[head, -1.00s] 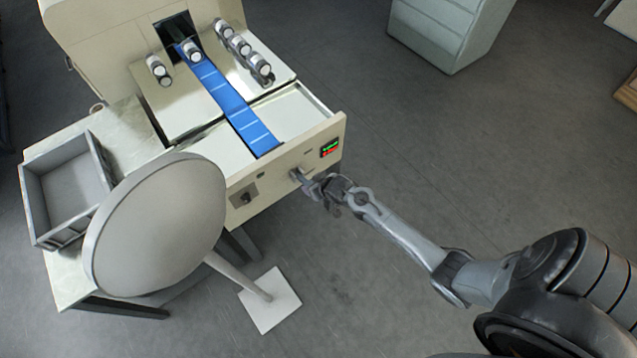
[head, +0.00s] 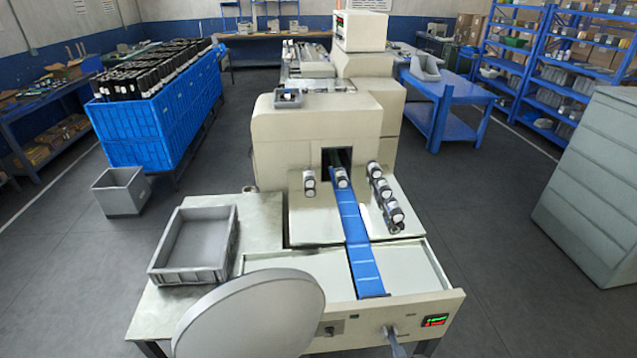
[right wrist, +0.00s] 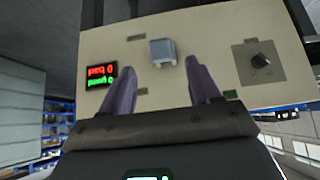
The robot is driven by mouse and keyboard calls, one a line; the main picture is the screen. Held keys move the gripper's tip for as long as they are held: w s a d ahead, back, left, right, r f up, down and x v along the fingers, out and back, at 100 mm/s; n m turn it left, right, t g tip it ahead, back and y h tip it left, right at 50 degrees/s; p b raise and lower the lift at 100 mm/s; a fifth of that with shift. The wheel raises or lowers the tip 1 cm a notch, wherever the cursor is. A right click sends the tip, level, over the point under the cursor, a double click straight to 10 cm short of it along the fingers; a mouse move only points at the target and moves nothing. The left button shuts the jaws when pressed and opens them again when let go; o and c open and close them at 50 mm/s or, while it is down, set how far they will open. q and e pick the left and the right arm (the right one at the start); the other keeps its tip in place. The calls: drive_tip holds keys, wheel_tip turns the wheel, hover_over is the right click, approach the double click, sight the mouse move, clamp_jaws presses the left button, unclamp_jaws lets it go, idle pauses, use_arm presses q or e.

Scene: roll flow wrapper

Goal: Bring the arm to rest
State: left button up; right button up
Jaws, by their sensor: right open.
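My right gripper (right wrist: 160,88) is open in the right wrist view, with its two purple-grey fingers apart and nothing between the tips. Ahead of it is the cream front panel (right wrist: 205,50) of the wrapper's infeed. A grey block-like handle (right wrist: 163,52) on the panel stands just beyond the fingertips, apart from them as far as I can tell. In the head view the handle (head: 393,341) shows at the bottom edge. Neither of my grippers shows in the head view.
The panel carries a lit display (head: 435,320) and a dark knob (right wrist: 260,60). A round grey disc (head: 250,315) stands in front of the side table with a grey tray (head: 235,245). Rolls (head: 385,205) lie by the blue belt (head: 357,240).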

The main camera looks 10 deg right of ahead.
drive_tip(key=s+a+g, duration=0.1)
drive_tip(key=s+a, duration=0.6)
drive_tip(key=s, duration=0.3)
drive_tip(key=s+a+r+n+g+y, duration=0.1)
drive_tip(key=s+a+r+n, duration=0.1)
drive_tip(key=s+a+r, duration=0.5)
drive_tip(key=s+r+g+p, duration=0.1)
drive_tip(key=s+r+p, duration=0.1)
drive_tip(key=r+p, duration=0.9)
drive_tip(key=s+r+n+g+p, duration=0.1)
drive_tip(key=s+r+p, duration=0.1)
drive_tip(key=r+p, duration=0.9)
wheel_tip(320, 180, up, 10)
drive_tip(key=shift+d+f+n, duration=0.1)
drive_tip(key=shift+d+n, duration=0.1)
drive_tip(key=shift+n, duration=0.1)
drive_tip(key=shift+s, duration=0.1)
